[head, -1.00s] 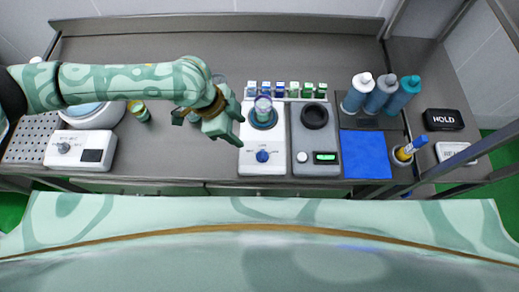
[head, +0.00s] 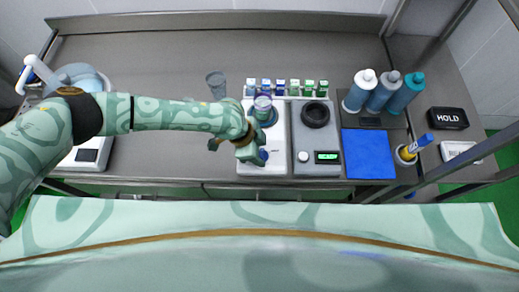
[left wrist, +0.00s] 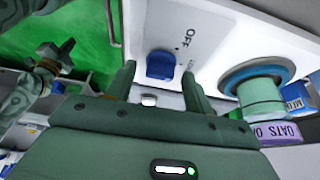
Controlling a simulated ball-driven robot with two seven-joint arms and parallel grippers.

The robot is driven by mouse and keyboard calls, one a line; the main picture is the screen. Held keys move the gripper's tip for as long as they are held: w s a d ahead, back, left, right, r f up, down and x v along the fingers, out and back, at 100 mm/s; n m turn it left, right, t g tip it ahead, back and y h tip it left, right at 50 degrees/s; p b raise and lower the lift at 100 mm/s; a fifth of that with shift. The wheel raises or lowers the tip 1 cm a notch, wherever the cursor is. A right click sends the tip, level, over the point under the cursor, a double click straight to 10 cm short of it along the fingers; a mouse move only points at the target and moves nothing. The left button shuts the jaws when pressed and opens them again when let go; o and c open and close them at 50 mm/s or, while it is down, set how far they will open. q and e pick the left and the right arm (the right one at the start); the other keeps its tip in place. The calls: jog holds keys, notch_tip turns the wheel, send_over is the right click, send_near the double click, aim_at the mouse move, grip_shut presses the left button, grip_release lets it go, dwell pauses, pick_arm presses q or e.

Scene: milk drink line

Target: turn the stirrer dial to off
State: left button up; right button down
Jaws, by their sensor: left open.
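The stirrer (head: 262,168) is a white box with a blue round plate that bears a clear cup (head: 262,107). Its blue dial (head: 264,155) is on the front part, partly hidden by my left gripper in the head view. In the left wrist view the dial (left wrist: 160,66) shows between my open fingertips (left wrist: 160,80), with the word OFF printed beside it. My left gripper (head: 252,157) is empty; I cannot tell whether a finger touches the dial. My right gripper (left wrist: 52,62) seems to show small at the left of the wrist view, its jaws unclear.
A grey scale (head: 316,168) with a lit green display stands right of the stirrer. Several small labelled jars (head: 294,88) stand behind. A grey cup (head: 216,84) is behind my left arm. A blue mat (head: 367,154) and several bottles (head: 383,92) are on the right.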

pick_arm(q)
jog(key=c, duration=1)
jog(key=shift+r+n+p, duration=0.15)
jog(key=shift+n+p, duration=0.15)
jog(key=shift+p, duration=0.4)
jog(key=n+t+p, duration=0.1)
jog(key=n+p, duration=0.1)
jog(key=p, duration=0.1)
jog(key=n+p, duration=0.2)
jog(key=p, duration=0.1)
jog(key=n+t+p, duration=0.1)
jog(key=n+p, duration=0.1)
jog(key=p, duration=0.1)
jog(key=shift+s+d+n+t+y, duration=0.1)
jog(key=shift+s+n+t+y, duration=0.2)
jog(key=shift+y, duration=0.1)
jog(key=shift+s+n+t+y+p, duration=0.1)
jog(key=shift+n+t+y+p, duration=0.2)
jog(key=shift+n+p, duration=0.8)
jog(key=shift+d+n+t+y+p, duration=0.1)
jog(key=shift+n+t+y+p, duration=0.25)
jog(key=shift+n, duration=0.85)
jog(key=shift+f, duration=0.2)
